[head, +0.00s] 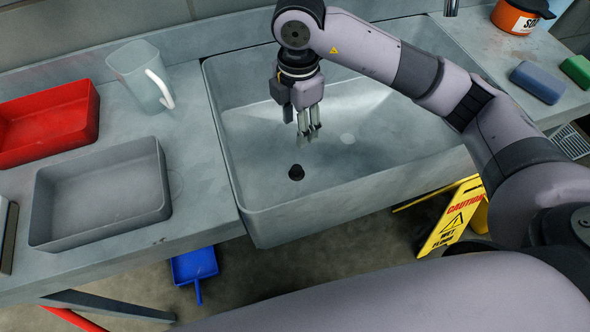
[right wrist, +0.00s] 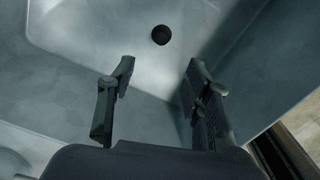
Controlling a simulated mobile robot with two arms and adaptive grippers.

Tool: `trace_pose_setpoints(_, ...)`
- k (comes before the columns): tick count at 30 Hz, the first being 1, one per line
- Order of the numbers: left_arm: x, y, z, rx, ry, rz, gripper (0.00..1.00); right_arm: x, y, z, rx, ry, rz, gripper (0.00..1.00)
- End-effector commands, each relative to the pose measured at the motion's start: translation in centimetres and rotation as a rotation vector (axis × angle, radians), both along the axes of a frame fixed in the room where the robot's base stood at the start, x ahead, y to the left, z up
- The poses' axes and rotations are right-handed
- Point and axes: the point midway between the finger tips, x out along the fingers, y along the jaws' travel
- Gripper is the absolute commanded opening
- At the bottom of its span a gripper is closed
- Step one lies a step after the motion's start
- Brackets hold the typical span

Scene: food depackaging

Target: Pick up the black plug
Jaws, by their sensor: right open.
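The black plug (head: 296,172) is a small dark round piece on the floor of the grey sink basin (head: 385,165). In the right wrist view the plug (right wrist: 161,35) lies beyond my fingertips, roughly in line with the gap between them. My right gripper (head: 309,133) points down into the basin, above the plug and a little to its right in the head view. Its fingers are apart and empty, as the right wrist view (right wrist: 160,72) also shows. My left gripper is not in view.
A grey tray (head: 45,222), a red tray (head: 92,112) and a clear jug (head: 135,72) stand on the left counter. Two sponge-like blocks, blue (head: 538,82) and green (head: 577,70), and an orange pot (head: 515,18) are on the right. The basin walls surround my right gripper.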

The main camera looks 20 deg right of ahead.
Motion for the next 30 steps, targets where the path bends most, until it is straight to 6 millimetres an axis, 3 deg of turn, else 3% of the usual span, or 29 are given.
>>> trace_pose_setpoints(15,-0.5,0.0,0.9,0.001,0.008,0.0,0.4,-0.2,-0.1,-10.0,-0.002,0.006,-0.002,0.46)
trace_pose_setpoints(25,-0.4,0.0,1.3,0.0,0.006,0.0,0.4,-0.3,0.1,-12.8,0.0,0.005,0.001,0.46)
trace_pose_setpoints(30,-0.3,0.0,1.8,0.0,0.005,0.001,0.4,-0.4,0.2,-15.5,-0.001,0.006,0.0,0.46)
